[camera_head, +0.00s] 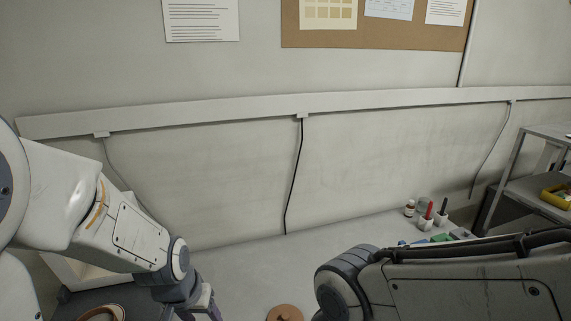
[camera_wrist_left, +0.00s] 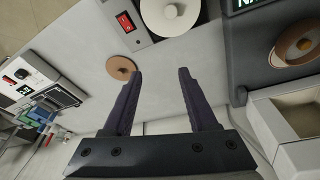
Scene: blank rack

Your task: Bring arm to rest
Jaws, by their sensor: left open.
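My left arm comes in from the left in the head view, bent downward, with the start of its gripper (camera_head: 205,303) at the bottom edge. In the left wrist view my left gripper (camera_wrist_left: 158,75) is open, its two dark fingers apart with nothing between them. Beyond the fingers is a grey bench top (camera_wrist_left: 85,62). My right arm crosses the lower right of the head view; its gripper is out of the picture.
A brown disc (camera_head: 285,313) lies on the bench (camera_head: 235,270). A device with a red switch (camera_wrist_left: 125,22) and a round white plate (camera_wrist_left: 170,18) stands near the fingers. Red-topped bottles (camera_head: 427,218) stand at the back right. A shelf (camera_head: 525,190) is at far right.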

